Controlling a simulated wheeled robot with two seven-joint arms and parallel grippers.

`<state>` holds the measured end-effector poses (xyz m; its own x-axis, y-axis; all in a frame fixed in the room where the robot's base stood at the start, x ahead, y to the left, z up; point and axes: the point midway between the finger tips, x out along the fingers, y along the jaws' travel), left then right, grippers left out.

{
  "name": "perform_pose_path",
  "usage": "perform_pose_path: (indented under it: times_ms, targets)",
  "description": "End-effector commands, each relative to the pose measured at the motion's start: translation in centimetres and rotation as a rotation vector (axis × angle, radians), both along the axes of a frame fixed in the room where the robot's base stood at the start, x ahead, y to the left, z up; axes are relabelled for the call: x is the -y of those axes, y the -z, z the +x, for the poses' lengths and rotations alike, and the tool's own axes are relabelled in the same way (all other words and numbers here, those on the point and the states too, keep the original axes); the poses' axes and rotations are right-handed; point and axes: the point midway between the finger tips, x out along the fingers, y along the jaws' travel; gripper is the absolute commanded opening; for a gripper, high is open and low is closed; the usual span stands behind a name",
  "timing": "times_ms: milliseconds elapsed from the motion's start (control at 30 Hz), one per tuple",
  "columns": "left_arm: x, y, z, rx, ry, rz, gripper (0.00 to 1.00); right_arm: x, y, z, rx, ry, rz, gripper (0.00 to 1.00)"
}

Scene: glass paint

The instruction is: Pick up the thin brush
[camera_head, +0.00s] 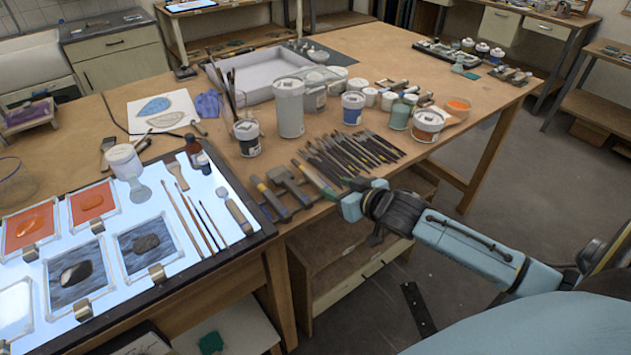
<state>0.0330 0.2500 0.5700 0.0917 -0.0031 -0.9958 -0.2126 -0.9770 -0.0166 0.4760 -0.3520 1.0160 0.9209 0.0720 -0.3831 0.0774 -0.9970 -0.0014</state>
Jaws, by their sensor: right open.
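Three slim brushes lie side by side on the lit glass panel (160,262) at the left. The one at the right, a thin brush (212,225), looks the slimmest; a brush with a reddish handle (187,219) lies to its left. More brushes with dark handles (350,152) lie in a row on the wooden table. My right gripper (352,202) is open and empty at the table's front edge, well to the right of the panel and apart from its brushes. Its fingertips are small and partly hidden by the wrist. My left gripper is not in view.
Clamps (285,187) lie between the panel and my right gripper. Paint pots, such as a tall grey one (290,108), stand behind the row of brushes. A flat handled tool (235,212) lies beside the thin brush. Open floor (490,225) is at the right.

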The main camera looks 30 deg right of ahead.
Motion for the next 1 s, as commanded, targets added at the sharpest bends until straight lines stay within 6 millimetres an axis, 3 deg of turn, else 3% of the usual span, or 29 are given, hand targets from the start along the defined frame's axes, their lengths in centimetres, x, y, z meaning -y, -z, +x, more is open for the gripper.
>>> perform_pose_path:
  times_ms: [100,433,700,1000]
  targets:
    - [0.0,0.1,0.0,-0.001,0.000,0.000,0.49,-0.1,0.6,1.7,0.002,0.000,0.000,0.45]
    - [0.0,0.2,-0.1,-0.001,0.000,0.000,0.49,-0.4,1.4,3.6,0.001,0.000,0.000,0.45]
    - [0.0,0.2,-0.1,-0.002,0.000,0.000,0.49,-0.8,2.6,6.9,0.001,0.001,-0.001,0.45]
    - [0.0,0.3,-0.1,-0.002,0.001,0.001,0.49,-0.9,3.1,7.8,0.000,-0.002,-0.001,0.45]
